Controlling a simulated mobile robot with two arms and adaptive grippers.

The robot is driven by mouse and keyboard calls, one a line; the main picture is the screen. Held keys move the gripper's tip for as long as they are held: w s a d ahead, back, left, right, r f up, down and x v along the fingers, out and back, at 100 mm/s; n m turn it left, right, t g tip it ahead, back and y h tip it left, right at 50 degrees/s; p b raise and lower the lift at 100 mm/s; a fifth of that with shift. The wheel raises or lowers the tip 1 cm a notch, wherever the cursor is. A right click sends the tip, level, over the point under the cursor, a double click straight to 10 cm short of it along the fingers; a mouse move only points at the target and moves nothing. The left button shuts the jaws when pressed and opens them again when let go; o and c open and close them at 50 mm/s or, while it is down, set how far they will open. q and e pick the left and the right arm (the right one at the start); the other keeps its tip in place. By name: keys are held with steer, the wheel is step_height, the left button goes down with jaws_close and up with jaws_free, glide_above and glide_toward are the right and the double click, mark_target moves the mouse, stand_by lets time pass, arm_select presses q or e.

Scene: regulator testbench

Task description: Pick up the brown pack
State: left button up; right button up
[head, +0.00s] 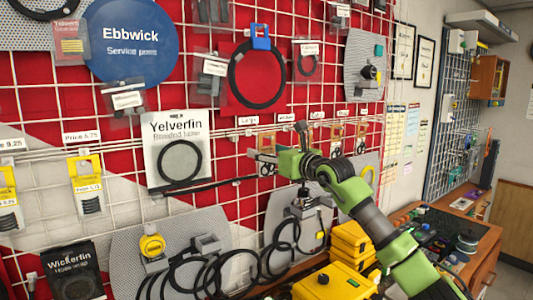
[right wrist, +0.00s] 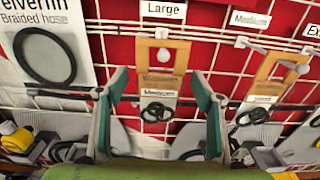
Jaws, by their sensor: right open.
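A brown pack (right wrist: 162,62) with a white label and a black looped part at its bottom hangs on the wire grid, under a tag reading "Large". My right gripper (right wrist: 158,82) is open, with one finger to each side of this pack in the right wrist view. Nothing shows held in it. The gap in depth between fingers and pack is hard to judge. A second brown pack (right wrist: 268,80) hangs to the right. In the head view my right gripper (head: 264,156) is at the grid, partly covering the packs there. More brown packs (head: 336,132) hang right of it. My left gripper is not in view.
A Yelverfin hose pack (head: 178,150) hangs left of the gripper. A black hose ring (head: 257,74) hangs above. Black hoses (head: 210,272) and yellow cases (head: 335,283) are below. A dark horizontal bar (head: 215,185) runs close to the gripper.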

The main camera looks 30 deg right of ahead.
steer(key=shift+w, duration=0.4)
steer(key=c, duration=1)
